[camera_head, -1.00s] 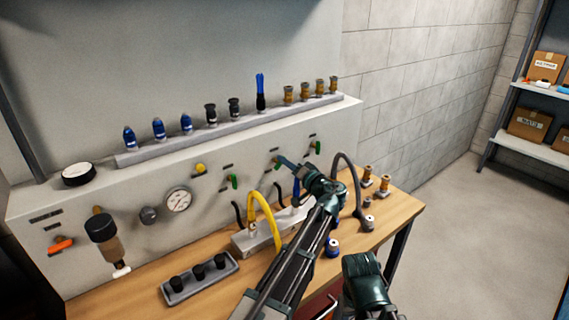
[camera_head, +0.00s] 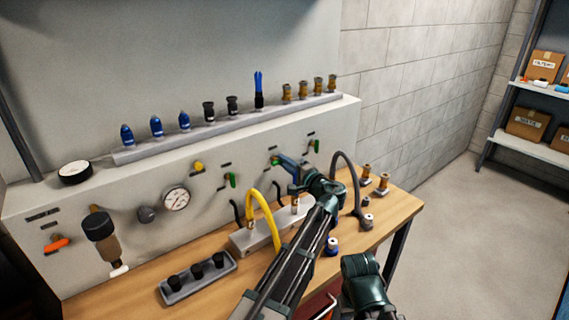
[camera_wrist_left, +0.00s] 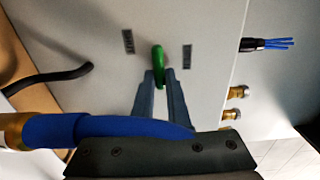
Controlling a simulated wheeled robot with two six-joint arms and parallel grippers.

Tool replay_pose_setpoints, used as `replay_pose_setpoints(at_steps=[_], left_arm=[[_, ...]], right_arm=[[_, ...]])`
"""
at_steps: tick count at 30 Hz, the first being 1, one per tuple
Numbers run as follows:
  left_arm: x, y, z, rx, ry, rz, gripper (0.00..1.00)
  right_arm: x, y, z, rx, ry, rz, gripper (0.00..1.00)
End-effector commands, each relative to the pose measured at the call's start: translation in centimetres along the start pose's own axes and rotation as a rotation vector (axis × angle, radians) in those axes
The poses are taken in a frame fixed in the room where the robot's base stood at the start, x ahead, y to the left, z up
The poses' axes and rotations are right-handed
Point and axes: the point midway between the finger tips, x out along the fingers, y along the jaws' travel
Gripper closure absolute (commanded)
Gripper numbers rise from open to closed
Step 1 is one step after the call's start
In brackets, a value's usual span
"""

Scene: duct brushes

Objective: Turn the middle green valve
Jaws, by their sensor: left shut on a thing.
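The middle green valve (camera_head: 273,161) is on the grey panel, between a green valve to its left (camera_head: 233,180) and one to its right (camera_head: 317,146). The handle runs along the fingers there, across the line of the panel's height. The fingers partly hide it in the head view. My right gripper's fingers do not show.
A yellow hose (camera_head: 262,212) and black hoses stand below the valves. A blue tube with a brass end (camera_wrist_left: 60,130) passes close by in the left wrist view. A grey hose (camera_head: 357,185) stands right of my left wrist.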

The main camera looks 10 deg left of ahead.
Motion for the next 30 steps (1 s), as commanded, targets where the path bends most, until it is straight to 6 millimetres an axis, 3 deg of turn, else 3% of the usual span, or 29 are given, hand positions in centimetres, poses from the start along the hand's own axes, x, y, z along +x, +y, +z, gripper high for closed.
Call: replay_pose_setpoints(at_steps=[18, 19, 23, 30], left_arm=[[-0.10, 0.14, -0.02, 0.032, 0.001, 0.003, 1.00], [-0.10, 0.14, -0.02, 0.032, 0.001, 0.003, 0.78], [-0.08, 0.11, -0.01, 0.031, 0.001, 0.002, 0.55], [-0.03, 0.08, 0.00, 0.031, 0.000, 0.001, 0.54]], right_arm=[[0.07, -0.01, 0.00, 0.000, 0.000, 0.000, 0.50], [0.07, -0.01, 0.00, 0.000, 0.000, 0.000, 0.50], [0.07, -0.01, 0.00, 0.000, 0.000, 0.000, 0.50], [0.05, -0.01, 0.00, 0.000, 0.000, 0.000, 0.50]])
